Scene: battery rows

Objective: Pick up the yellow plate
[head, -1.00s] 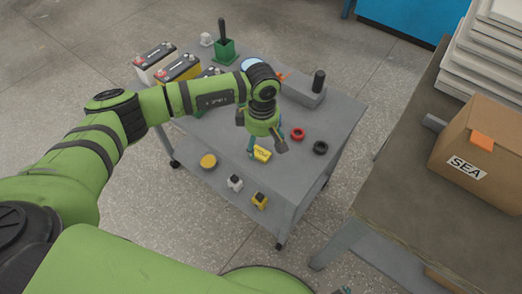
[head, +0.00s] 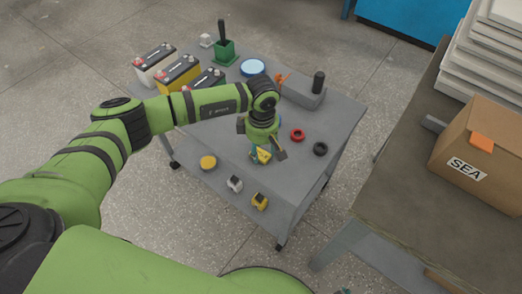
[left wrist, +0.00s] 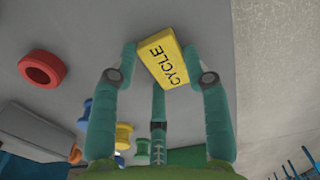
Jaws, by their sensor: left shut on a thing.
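The yellow plate (head: 264,157) is a small block with the dark word CYCLE on it. It shows between my left gripper's fingers near the front edge of the grey cart top, partly hidden by the gripper in the head view. My left gripper (head: 260,151) points down and is shut on the plate. In the left wrist view the fingertips press on two opposite sides of the yellow plate (left wrist: 166,61), which sits tilted in the grip. I cannot tell whether the plate touches the cart top. My right gripper is not in view.
On the cart (head: 337,117), a red ring (head: 297,135) and a black ring (head: 320,149) lie right of the gripper. Several batteries (head: 178,69) stand at the back left. Small items lie on the lower shelf. A workbench (head: 400,190) with a cardboard box (head: 485,150) stands at the right.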

